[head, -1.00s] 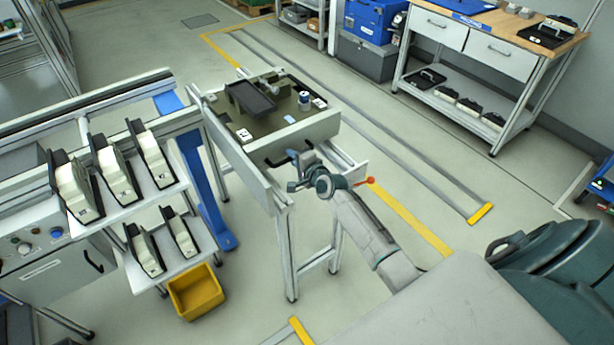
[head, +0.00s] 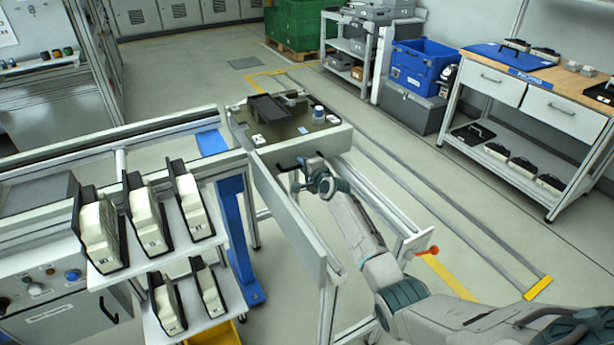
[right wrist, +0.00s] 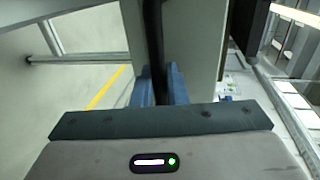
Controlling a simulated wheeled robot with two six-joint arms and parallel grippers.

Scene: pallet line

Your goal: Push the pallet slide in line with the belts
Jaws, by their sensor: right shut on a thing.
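The pallet slide (head: 343,139) is a pale frame carrying a dark plate (head: 285,132) with small parts on it. It stands at the far part of its rails (head: 372,200), close to the end of the left belt frame (head: 165,124). I cannot tell whether the two line up exactly. My right gripper (head: 306,178) is at the near side of the slide, shut on its black handle (head: 284,168). In the right wrist view, the gripper (right wrist: 160,85) has its blue fingers on both sides of the dark handle bar (right wrist: 153,40). My left gripper is not in view.
A long pale beam (head: 293,222) runs along the left of the rails. A red knob (head: 432,251) sits at their near end. A rack of pale parts in dark holders (head: 145,215) stands at left. A workbench (head: 540,80) stands at right. Floor right of the rails is clear.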

